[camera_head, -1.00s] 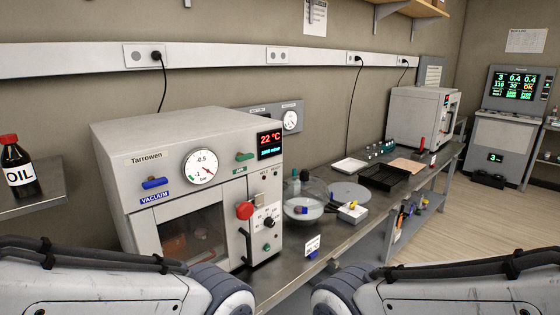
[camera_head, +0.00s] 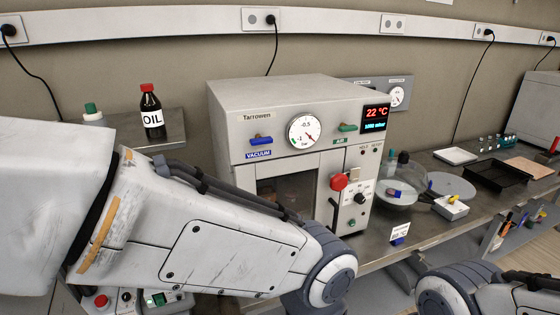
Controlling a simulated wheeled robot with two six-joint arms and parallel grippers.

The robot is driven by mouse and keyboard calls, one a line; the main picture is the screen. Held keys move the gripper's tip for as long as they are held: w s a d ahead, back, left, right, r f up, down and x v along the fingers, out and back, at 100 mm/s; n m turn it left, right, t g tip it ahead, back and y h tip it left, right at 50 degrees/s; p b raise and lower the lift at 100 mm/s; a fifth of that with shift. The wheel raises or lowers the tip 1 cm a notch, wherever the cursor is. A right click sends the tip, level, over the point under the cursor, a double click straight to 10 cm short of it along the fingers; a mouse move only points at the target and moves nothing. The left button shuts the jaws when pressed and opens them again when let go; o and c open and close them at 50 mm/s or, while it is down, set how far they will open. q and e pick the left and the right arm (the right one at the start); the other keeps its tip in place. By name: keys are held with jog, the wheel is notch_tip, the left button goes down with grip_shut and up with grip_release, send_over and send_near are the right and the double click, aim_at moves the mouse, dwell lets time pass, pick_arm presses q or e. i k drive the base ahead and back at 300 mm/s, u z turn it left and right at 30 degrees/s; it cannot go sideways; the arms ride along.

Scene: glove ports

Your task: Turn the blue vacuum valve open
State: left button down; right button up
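The blue vacuum valve (camera_head: 261,140) is a small lever on the upper left of the oven front (camera_head: 232,128), above the blue VACUUM label (camera_head: 258,154). Its handle lies nearly horizontal. The round dial gauge (camera_head: 303,131) is to its right, and a green lever (camera_head: 347,127) is further right above the AIR label. My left arm crosses the lower left, in front of the oven and below the valve; its gripper is out of view. Only a joint of my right arm shows at the lower right, and its gripper is also out of view. Nothing touches the valve.
An oil bottle (camera_head: 152,112) stands on a side shelf left of the oven. A red knob (camera_head: 338,182) and a door handle sit on the oven's lower right. A glass vessel (camera_head: 399,182), a black tray (camera_head: 499,174) and a white tray (camera_head: 455,156) are on the bench to the right.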

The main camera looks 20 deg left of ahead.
aim_at(258, 140)
jog(key=k, duration=0.5)
jog(key=u, duration=1.65)
jog(key=i, duration=0.85)
jog(key=z, duration=1.95)
